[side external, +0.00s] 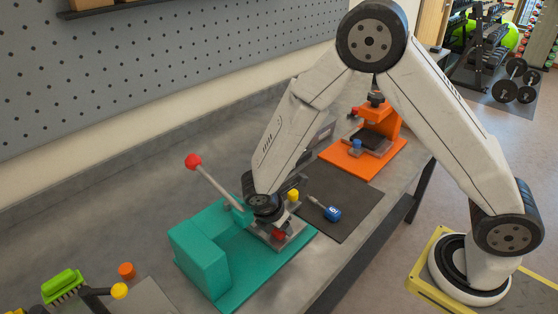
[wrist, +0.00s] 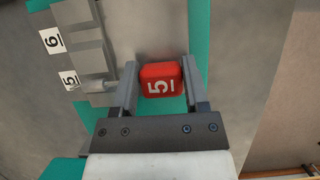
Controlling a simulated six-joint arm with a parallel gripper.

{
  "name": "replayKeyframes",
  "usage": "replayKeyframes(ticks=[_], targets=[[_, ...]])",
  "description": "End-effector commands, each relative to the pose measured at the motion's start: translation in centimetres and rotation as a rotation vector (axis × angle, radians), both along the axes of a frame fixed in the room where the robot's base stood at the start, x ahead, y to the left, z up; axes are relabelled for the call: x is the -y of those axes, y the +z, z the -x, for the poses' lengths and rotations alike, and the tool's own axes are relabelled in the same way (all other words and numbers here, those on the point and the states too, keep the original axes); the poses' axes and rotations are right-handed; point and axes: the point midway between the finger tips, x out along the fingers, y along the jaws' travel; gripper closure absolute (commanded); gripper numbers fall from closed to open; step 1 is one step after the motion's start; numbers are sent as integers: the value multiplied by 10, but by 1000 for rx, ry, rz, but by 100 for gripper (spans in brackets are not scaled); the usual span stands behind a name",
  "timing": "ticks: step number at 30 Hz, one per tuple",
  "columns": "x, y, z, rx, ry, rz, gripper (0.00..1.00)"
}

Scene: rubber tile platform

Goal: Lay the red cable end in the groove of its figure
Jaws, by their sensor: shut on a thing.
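The red cable end (wrist: 161,80), marked with an underlined 5, is between the two fingers of my gripper (wrist: 160,72), which is shut on it. In the side view the red end (side external: 279,234) shows under my gripper (side external: 272,216), low over the teal fixture (side external: 201,262). In the wrist view a grey metal block (wrist: 88,48) with steps or grooves is left of my gripper. Beside it are a white label 5 (wrist: 69,79) and a white label 6 (wrist: 53,41). I cannot tell whether the red end touches the plate below.
A red-knobbed lever (side external: 194,161) rises from the teal fixture. A yellow piece (side external: 293,194) stands close to my gripper. A blue numbered piece (side external: 333,213) lies on the dark mat (side external: 345,196). An orange fixture (side external: 365,158) stands behind; a green brush (side external: 62,284) is at the front left.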

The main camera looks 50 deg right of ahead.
Motion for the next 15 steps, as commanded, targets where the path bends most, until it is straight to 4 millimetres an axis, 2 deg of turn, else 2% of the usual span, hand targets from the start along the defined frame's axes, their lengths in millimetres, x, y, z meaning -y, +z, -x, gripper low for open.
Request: replayKeyframes(ticks=[15], targets=[[0, -5, 0, -1, 2, 0, 100]])
